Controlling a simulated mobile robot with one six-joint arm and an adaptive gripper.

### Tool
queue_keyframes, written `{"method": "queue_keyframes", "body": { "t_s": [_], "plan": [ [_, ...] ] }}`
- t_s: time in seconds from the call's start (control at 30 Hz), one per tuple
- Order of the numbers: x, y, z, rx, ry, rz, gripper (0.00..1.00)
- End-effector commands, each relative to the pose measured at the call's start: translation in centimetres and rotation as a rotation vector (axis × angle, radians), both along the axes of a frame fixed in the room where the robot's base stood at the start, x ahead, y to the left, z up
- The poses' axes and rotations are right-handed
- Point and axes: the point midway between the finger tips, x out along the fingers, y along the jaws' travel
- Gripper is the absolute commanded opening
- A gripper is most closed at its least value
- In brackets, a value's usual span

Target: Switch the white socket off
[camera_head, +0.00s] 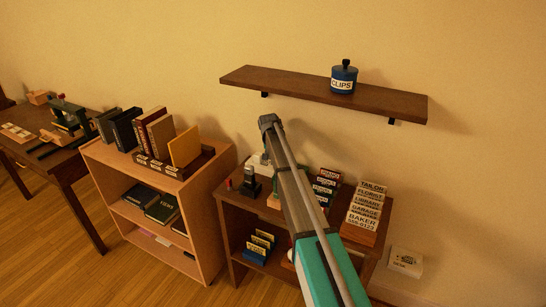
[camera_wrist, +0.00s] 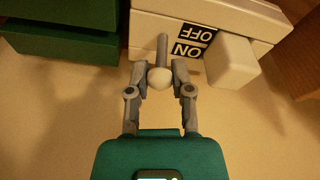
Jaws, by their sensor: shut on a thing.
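The white socket (camera_wrist: 150,30) is a white box at the top of the wrist view. It has black ON and OFF labels, upside down there, and a white block (camera_wrist: 232,62) stands out from its right part. A grey lever with a pale ball knob (camera_wrist: 159,77) sticks out of it, left of the labels. My gripper (camera_wrist: 160,75) is shut on the knob, with one finger on each side.
A green object (camera_wrist: 62,32) stands close left of the socket in the wrist view. On the low shelf are a stack of name signs (camera_head: 365,212) and small card holders. A bookcase (camera_head: 165,200) stands left.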

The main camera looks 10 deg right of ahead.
Motion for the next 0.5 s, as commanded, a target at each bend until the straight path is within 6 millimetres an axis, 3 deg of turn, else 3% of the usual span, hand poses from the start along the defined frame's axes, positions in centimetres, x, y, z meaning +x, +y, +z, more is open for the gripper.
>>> {"method": "queue_keyframes", "body": {
  "t_s": [0.1,0.5],
  "plan": [
    [-0.97,0.36,-0.23,-0.053,-0.069,0.002,0.00],
    [-1.72,1.01,-0.25,-0.204,-0.276,-0.001,0.00]
  ]
}}
